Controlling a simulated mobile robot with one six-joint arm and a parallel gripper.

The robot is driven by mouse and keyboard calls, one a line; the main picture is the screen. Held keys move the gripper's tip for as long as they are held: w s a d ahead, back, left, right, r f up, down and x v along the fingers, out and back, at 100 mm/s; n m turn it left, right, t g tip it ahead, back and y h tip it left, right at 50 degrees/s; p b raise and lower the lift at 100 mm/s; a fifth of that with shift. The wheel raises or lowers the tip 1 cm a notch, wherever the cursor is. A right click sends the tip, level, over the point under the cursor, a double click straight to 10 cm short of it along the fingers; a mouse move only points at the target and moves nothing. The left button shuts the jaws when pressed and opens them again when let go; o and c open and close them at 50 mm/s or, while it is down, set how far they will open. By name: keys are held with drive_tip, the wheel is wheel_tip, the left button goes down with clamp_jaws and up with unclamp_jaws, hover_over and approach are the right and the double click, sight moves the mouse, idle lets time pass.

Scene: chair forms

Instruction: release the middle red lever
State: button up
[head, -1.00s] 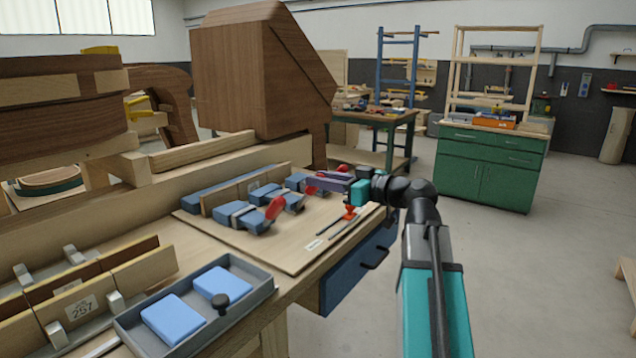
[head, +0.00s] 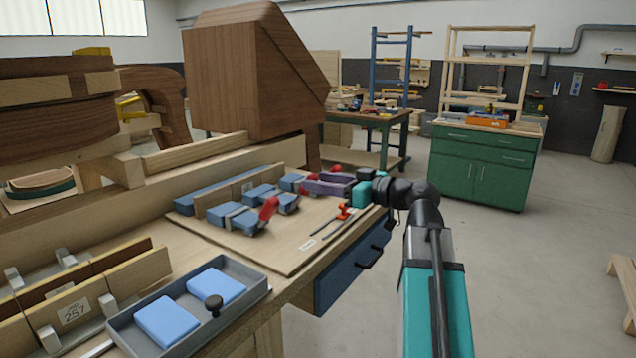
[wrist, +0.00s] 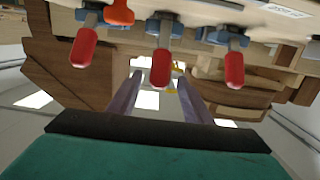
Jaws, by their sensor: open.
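Three red levers stand on blue-grey clamps along the wooden board. The middle red lever (wrist: 161,68) points toward me in the wrist view, between the ends of my fingers in the picture. In the head view its red (head: 302,188) shows just left of my fingertips. The outer levers show left (wrist: 83,47) and right (wrist: 234,70) in the wrist view. My gripper (wrist: 160,80) has two purple fingers spread apart, with nothing held. In the head view my gripper (head: 313,183) reaches over the board from the right. I cannot tell whether a finger touches the lever.
A grey tray (head: 258,283) with blue blocks stands at the front left. A large wooden chair form (head: 245,75) rises behind.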

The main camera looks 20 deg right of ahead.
drive_tip(key=f+v, duration=0.1)
drive_tip(key=v, duration=1.1)
drive_tip(key=shift+r, duration=0.35)
drive_tip(key=shift+s+d, duration=0.1)
drive_tip(key=shift+s, duration=0.05)
